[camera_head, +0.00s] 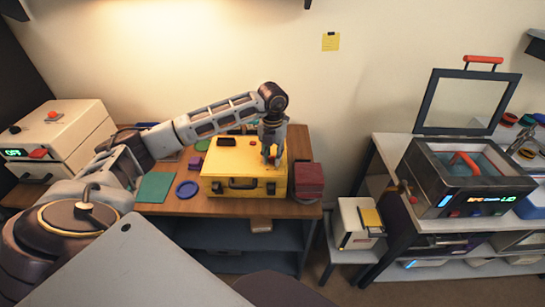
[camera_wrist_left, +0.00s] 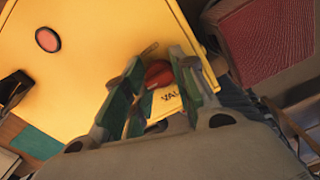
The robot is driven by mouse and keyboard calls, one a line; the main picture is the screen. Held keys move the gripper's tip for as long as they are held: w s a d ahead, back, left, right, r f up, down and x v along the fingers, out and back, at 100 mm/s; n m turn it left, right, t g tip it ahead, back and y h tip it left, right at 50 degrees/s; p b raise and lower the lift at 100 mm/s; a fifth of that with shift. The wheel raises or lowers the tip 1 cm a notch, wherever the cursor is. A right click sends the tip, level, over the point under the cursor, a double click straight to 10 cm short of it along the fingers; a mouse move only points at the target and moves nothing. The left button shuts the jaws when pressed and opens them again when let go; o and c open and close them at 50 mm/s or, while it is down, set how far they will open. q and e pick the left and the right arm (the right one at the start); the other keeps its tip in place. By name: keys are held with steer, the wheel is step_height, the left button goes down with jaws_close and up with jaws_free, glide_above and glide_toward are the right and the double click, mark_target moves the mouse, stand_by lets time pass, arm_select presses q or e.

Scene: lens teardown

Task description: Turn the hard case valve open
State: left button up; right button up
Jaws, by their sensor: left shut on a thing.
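The yellow hard case (camera_head: 222,165) lies closed on the wooden table, its dark handle facing front. My left gripper (camera_head: 271,158) points down onto the right part of the lid. In the left wrist view, the fingers of the left gripper (camera_wrist_left: 160,95) are around a reddish-brown valve knob (camera_wrist_left: 158,74), shut on it. Lettering beginning "VAL" is on the lid beside the knob. The fingers hide part of the knob and the lettering. A round red spot with a dark rim (camera_wrist_left: 47,40) is also on the lid. My right gripper is not in view.
A red box (camera_head: 309,179) stands close to the case's right side. A blue round dish (camera_head: 187,189) and a green mat (camera_head: 155,187) lie to its left. A bench with an open-lidded machine (camera_head: 440,195) stands at the right.

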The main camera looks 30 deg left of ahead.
mark_target(272, 156)
arm_select(q)
steer(key=shift+r+n, duration=0.1)
steer(key=shift+n, duration=0.4)
steer(key=o, duration=1.1)
steer(key=shift+r, duration=5.95)
